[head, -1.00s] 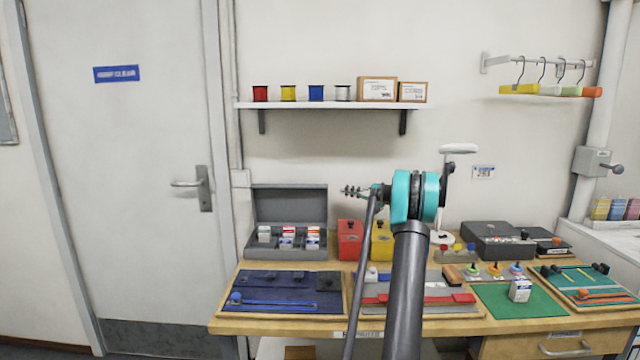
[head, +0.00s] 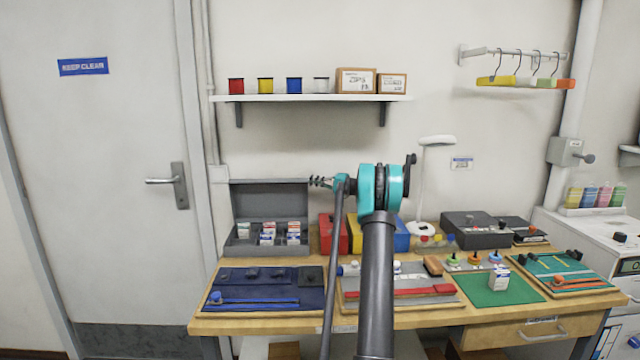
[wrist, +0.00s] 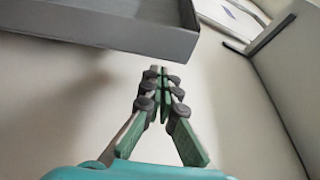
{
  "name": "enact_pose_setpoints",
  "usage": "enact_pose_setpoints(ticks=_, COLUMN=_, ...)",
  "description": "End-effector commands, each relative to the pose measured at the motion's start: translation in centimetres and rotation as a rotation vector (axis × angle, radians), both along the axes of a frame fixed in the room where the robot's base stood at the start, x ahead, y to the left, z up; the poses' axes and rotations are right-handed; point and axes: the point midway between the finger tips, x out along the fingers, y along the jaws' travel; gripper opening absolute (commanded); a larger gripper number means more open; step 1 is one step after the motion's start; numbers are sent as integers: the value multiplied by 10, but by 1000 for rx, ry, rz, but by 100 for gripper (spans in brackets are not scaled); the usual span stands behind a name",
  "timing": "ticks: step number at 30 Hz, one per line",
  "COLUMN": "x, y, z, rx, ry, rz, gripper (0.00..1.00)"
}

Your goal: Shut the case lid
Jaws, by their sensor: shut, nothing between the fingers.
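The grey case (head: 241,246) stands at the back left of the bench with small white boxes inside. Its lid (head: 268,206) is raised, standing up against the wall side. My gripper (head: 312,181) is beside the lid's upper right corner in the head view; I cannot tell whether it touches. In the wrist view my gripper (wrist: 160,70) is shut with its fingertips together and empty. A grey panel (wrist: 120,32), which looks like part of the case, lies beyond the fingertips at upper left.
Red (head: 327,236) and yellow (head: 356,234) boxes stand right of the case, partly behind my arm. A blue tool mat (head: 240,304) lies in front of it. A wall shelf (head: 300,98) runs above. A door (head: 110,200) is at left.

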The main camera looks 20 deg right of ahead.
Motion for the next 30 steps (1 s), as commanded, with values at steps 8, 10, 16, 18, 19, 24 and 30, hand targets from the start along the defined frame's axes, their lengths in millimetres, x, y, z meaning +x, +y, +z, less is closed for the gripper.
enact_pose_setpoints(ticks=8, x=17, y=26, z=2, rx=0, ry=0, rz=1, gripper=0)
enact_pose_setpoints(ticks=10, x=19, y=28, z=2, rx=0, ry=0, rz=1, gripper=0)
enact_pose_setpoints(ticks=16, x=19, y=29, z=2, rx=0, ry=0, rz=0, gripper=0)
enact_pose_setpoints(ticks=18, x=19, y=29, z=2, rx=0, ry=0, rz=0, gripper=0)
enact_pose_setpoints(ticks=19, x=19, y=29, z=2, rx=0, ry=0, rz=0, gripper=0)
enact_pose_setpoints(ticks=24, x=18, y=30, z=2, rx=-2, ry=-8, rz=0, gripper=0)
enact_pose_setpoints(ticks=30, x=10, y=32, z=4, rx=-12, ry=-50, rz=0, gripper=0)
